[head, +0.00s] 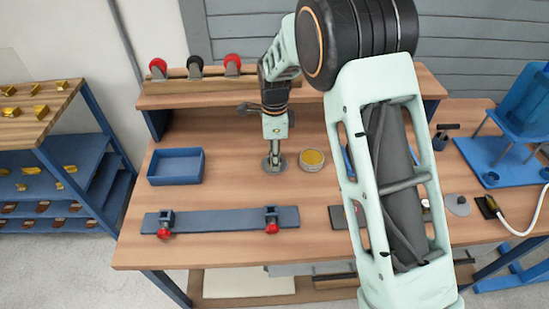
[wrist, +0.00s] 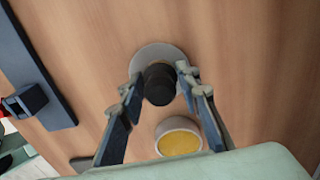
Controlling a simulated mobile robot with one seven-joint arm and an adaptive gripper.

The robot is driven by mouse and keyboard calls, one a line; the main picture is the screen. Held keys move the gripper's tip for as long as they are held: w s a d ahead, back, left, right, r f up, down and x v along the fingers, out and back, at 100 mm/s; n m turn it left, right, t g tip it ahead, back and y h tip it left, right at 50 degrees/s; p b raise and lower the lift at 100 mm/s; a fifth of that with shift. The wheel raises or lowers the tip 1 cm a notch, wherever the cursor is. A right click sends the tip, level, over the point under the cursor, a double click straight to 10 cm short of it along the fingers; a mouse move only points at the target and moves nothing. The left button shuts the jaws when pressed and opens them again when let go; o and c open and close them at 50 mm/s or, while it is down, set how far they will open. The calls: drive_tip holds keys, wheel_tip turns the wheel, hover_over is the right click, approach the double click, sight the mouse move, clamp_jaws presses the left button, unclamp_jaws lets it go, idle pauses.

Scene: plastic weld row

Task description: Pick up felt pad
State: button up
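A pale grey round disc with an upright black knob, which I take to be the felt pad (wrist: 148,55), lies on the wooden bench. In the head view the disc (head: 266,167) shows just under my gripper (head: 273,152). In the wrist view my gripper (wrist: 160,82) is open, with one finger on each side of the black knob. A gap seems to show between the knob and the left finger; contact on the right cannot be told. The fingers partly hide the knob in the head view.
A round tin with yellow contents (head: 311,160) stands close right of the disc; it also shows in the wrist view (wrist: 179,140). A blue tray (head: 176,167) is left. A dark clamp rail (head: 218,221) lies in front.

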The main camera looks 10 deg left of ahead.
clamp_jaws()
drive_tip(key=shift+r, duration=0.15)
drive_tip(key=shift+r, duration=0.25)
wheel_tip(320, 180, up, 2)
drive_tip(key=shift+r, duration=0.1)
drive_tip(key=s+d+r, duration=0.3)
drive_tip(key=s+r, duration=0.7)
drive_tip(key=s, duration=0.3)
drive_tip(key=shift+s+d, duration=0.25)
drive_tip(key=shift+s, duration=0.05)
